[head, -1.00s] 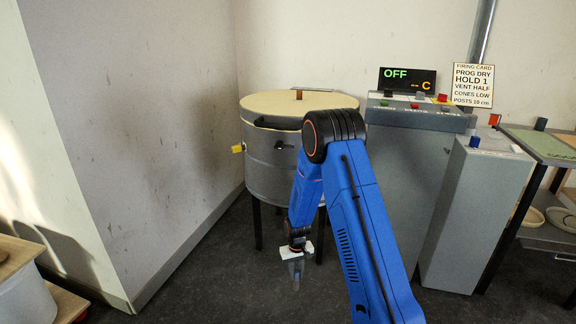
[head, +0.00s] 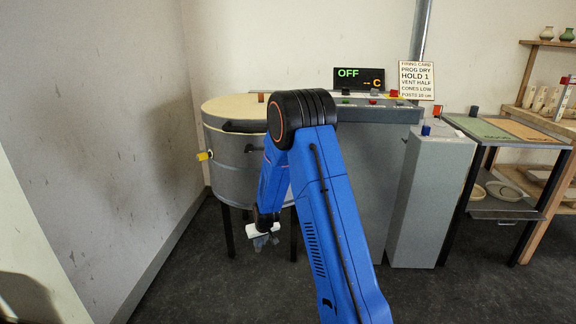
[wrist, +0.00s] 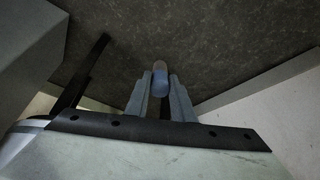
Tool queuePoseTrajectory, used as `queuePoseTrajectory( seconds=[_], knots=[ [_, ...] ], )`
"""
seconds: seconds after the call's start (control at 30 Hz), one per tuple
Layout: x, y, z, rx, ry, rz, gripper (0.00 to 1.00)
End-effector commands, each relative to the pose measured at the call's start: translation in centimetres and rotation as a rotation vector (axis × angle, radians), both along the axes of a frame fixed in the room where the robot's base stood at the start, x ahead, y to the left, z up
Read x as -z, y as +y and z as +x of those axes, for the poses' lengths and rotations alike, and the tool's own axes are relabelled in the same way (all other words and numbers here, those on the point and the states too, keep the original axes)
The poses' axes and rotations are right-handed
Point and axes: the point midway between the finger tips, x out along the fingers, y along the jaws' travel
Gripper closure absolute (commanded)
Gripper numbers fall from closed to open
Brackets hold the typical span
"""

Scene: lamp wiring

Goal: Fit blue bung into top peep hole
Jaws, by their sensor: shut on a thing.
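My gripper (head: 263,240) hangs low in front of the kiln, pointing down. The bung is hard to make out in the head view. The kiln (head: 222,163) is a grey drum with a pale lid on dark legs. A dark fitting (head: 253,149) shows on its side, perhaps a peep hole; I cannot tell. A yellow piece (head: 205,156) sticks out at its left. My arm hides the kiln's right side.
A grey control cabinet (head: 370,155) with an OFF display stands right of the kiln. A narrow grey pedestal (head: 428,200) carries a small blue item (head: 426,130). A table (head: 510,132) and shelves stand further right. A wall closes the left; the front floor is clear.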

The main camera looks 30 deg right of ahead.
Motion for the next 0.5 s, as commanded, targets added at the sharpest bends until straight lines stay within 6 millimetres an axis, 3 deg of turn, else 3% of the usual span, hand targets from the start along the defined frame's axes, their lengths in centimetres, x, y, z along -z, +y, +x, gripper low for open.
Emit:
queuePoseTrajectory(
  seconds=[0.5],
  knots=[
    [-1.3,-0.9,0.5,0.008,-0.054,-0.009,0.98]
  ],
)
